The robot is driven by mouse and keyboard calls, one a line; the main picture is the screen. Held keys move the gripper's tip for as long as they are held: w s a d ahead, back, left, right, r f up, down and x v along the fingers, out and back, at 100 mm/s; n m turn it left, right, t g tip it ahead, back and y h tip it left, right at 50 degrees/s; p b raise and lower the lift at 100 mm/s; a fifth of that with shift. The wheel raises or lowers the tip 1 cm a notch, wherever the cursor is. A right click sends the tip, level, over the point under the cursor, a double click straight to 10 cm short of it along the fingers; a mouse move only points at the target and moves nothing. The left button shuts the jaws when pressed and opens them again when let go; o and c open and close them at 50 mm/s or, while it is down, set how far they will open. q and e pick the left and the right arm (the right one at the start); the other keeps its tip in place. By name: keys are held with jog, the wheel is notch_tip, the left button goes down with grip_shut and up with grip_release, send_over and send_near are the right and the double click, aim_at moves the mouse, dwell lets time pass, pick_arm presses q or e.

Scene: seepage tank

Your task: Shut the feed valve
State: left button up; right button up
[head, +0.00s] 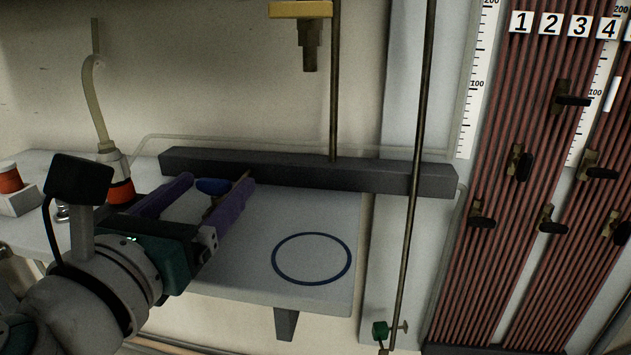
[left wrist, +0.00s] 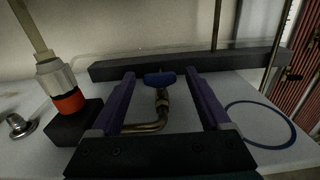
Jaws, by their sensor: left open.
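A valve with a blue handle (head: 212,186) stands on the pale bench, partly hidden by my gripper in the head view. In the left wrist view the blue handle (left wrist: 160,79) lies crosswise on top of a brass body and a bent brass pipe (left wrist: 150,126). My left gripper (head: 217,181) is open, with its two purple fingers on either side of the valve. In the left wrist view the fingertips (left wrist: 159,74) are to the left and right of the handle, with small gaps, and I see no grip on it. My right gripper is not in view.
A dark bar (head: 310,172) runs along the back of the bench (head: 240,275). A bottle with an orange-red band (head: 121,190) and a hose stands left of the fingers. A blue ring (head: 311,259) marks bare bench at right. Tubes with brass clips (head: 520,162) stand further right.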

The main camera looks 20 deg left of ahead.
pick_arm(q)
jog(key=shift+s, duration=0.1)
jog(key=b+v, duration=0.2)
jog(key=v, duration=0.7)
jog(key=shift+s, duration=0.35)
jog(key=shift+d+r, duration=0.1)
